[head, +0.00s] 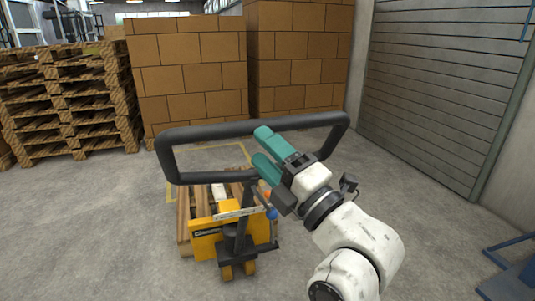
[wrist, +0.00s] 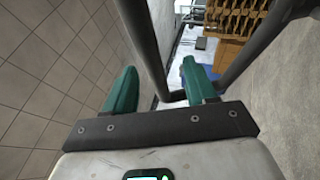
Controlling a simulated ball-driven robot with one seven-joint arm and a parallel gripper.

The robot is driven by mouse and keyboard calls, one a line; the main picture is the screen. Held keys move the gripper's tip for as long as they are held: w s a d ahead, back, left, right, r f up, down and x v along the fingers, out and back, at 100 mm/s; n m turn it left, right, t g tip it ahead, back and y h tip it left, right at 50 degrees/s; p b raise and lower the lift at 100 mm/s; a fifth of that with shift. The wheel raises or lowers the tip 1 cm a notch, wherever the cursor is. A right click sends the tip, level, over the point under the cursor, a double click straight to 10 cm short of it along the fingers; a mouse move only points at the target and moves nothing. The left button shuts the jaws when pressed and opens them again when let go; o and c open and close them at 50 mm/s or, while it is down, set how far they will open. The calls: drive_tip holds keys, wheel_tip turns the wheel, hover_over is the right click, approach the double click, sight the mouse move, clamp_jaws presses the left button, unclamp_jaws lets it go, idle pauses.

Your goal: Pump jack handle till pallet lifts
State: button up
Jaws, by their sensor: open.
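The jack handle is a black rounded loop (head: 205,131) above the yellow pallet jack (head: 206,244), tilted slightly in the head view. My gripper (head: 262,147) is open with its teal fingers at the loop's upper bar, right of its middle. In the wrist view, the dark handle bar (wrist: 143,40) runs between the open fingers; contact cannot be told. A wooden pallet (head: 184,222) sits low behind the jack body. Its clearance from the floor cannot be told, and the jack and handle hide part of it.
Stacked brown cartons (head: 190,75) stand behind the jack. Piled wooden pallets (head: 70,105) stand at left. A grey shutter (head: 440,90) is at right, with a blue metal frame (head: 515,270) low in the right corner. The concrete floor at left is clear.

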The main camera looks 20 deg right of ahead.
drive_tip(key=p+v, duration=0.3)
drive_tip(key=v, duration=0.7)
drive_tip(key=shift+s+d+p, duration=0.2)
drive_tip(key=shift+s+p, duration=0.05)
drive_tip(key=shift+p, duration=0.1)
drive_tip(key=shift+f, duration=0.2)
idle(0.4)
